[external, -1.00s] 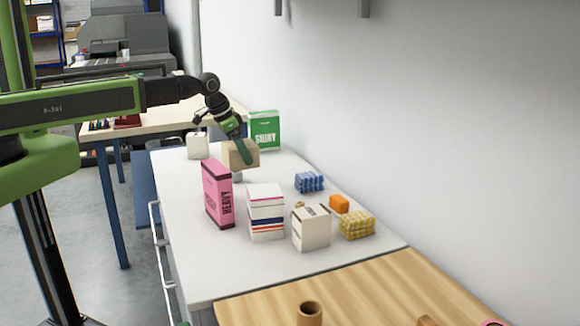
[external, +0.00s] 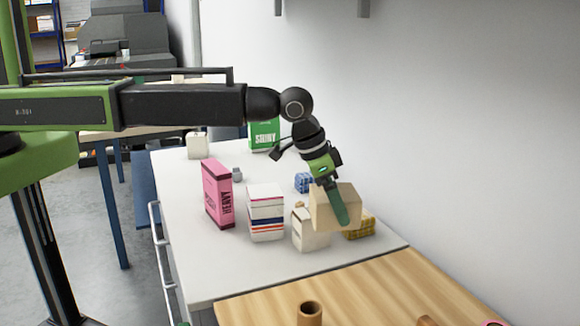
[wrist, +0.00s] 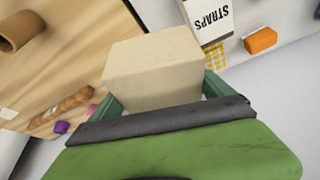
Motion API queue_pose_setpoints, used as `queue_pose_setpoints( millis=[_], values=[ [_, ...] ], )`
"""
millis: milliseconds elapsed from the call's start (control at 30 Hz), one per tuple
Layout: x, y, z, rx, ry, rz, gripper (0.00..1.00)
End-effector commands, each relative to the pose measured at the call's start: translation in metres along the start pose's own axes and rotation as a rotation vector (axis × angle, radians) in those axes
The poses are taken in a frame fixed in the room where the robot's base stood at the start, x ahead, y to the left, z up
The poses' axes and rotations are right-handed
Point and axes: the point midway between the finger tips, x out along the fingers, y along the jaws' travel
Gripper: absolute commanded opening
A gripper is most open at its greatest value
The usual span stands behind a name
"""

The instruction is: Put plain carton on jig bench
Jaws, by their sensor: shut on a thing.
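The plain carton (external: 336,207) is a tan, unmarked box. My gripper (external: 338,210) is shut on it and holds it in the air over the front right part of the white table. In the wrist view the carton (wrist: 155,70) sits between the green fingers, with the wooden bench top behind it. The wooden bench (external: 330,285), which I take for the jig bench, adjoins the white table at the front; it also shows in the wrist view (wrist: 60,60).
A white carton (external: 308,232) and a yellow checked pack (external: 360,226) stand close to the held carton. A striped box (external: 266,215), pink box (external: 217,195) and green box (external: 264,133) stand on the white table. A brown cup (external: 310,314) is on the wooden bench.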

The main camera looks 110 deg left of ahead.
Motion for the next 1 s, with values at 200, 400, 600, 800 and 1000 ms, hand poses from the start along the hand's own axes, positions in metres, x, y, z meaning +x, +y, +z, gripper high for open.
queue_pose_setpoints(
  millis=[200, 400, 600, 800, 1000],
  values=[
    [0.010, 0.138, -0.001, 0.055, 0.000, 0.021, 0.33],
    [0.010, 0.220, 0.009, 0.081, 0.001, 0.032, 0.33],
    [0.008, 0.245, 0.015, 0.087, 0.001, 0.035, 0.33],
    [0.027, 0.234, 0.008, 0.085, 0.001, 0.034, 0.33],
    [0.075, 0.199, -0.016, 0.084, 0.001, 0.034, 0.33]
  ],
)
